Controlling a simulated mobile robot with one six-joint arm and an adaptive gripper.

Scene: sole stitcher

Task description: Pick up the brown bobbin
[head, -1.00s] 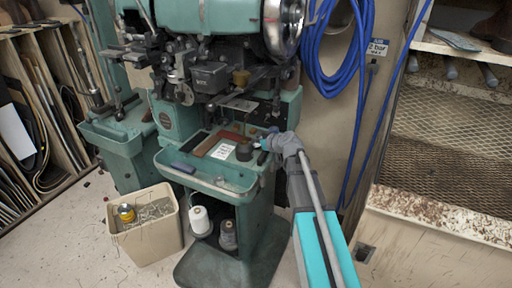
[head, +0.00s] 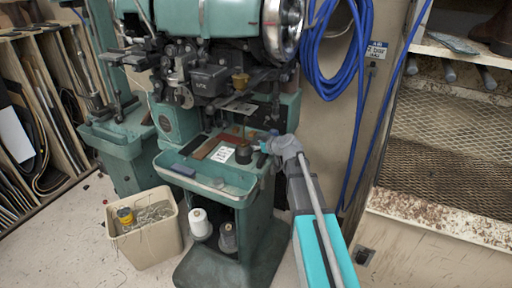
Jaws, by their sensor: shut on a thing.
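The green stitching machine has a tray (head: 205,180) at its front. A small dark brown bobbin (head: 243,154) stands upright at the tray's right side, close to the tip of my gripper. My gripper (head: 262,147) reaches in from the right at tray height and is shut. Its fingers are small and partly hidden by the wrist, so their exact contact with the bobbin is hard to see. The bobbin shows no clear gap above the tray.
The machine head hangs close above. A bin (head: 150,242) and a white thread cone (head: 199,222) are below. Blue hose (head: 352,60) hangs at the right.

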